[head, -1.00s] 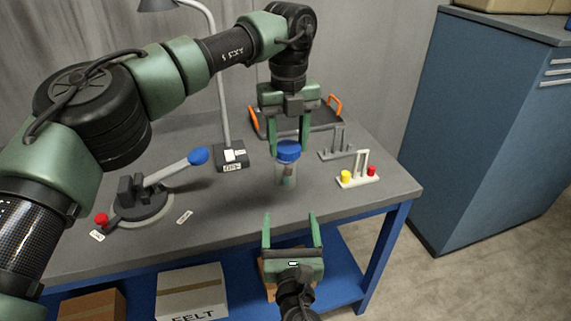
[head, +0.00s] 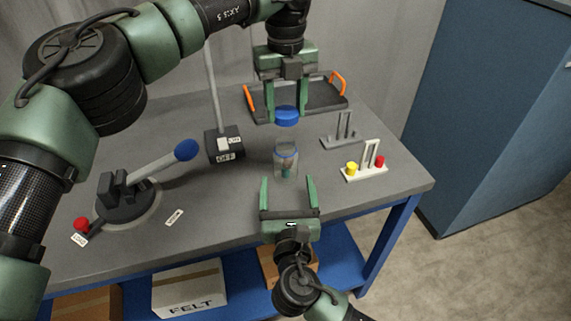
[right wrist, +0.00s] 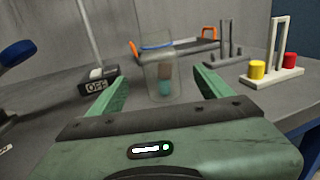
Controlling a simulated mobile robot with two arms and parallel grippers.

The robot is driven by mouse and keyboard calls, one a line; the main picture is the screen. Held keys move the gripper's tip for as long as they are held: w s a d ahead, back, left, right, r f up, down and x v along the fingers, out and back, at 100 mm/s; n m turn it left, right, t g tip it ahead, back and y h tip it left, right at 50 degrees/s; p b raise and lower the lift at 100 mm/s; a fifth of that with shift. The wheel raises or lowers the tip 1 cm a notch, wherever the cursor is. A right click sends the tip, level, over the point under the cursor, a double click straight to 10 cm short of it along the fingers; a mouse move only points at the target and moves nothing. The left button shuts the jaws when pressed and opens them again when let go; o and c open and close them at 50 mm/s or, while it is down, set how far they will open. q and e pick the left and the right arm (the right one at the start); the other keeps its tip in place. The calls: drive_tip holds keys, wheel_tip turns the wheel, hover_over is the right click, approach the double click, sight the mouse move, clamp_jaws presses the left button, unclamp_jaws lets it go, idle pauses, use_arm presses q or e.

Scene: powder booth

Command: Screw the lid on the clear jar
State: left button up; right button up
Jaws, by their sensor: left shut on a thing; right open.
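The clear jar (head: 286,161) stands upright and uncovered on the grey table, with a blue ring near its top and something teal and brown inside. It also shows in the right wrist view (right wrist: 159,75), beyond and between the open fingers. The blue lid (head: 287,116) is above the jar, apart from it, held between the fingertips of my left gripper (head: 287,112). My right gripper (head: 288,186) is open and empty on the near side of the jar, its fingers pointing toward it; its fingers also show in the right wrist view (right wrist: 160,90).
A lever with a blue knob (head: 186,150) and a lamp base marked OFF (head: 224,145) stand left of the jar. A white stand with yellow and red pegs (head: 364,173), a grey stand (head: 340,140) and a tray with orange handles (head: 330,104) are right and behind.

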sight(286, 126)
use_arm(q)
drive_tip(key=shift+w, duration=0.1)
use_arm(e)
drive_tip(key=w, duration=1.1)
drive_tip(key=shift+w+a, duration=0.2)
drive_tip(key=shift+a, duration=0.05)
drive_tip(key=shift+c, duration=0.3)
clamp_jaws()
use_arm(q)
drive_tip(key=shift+f, duration=2.55)
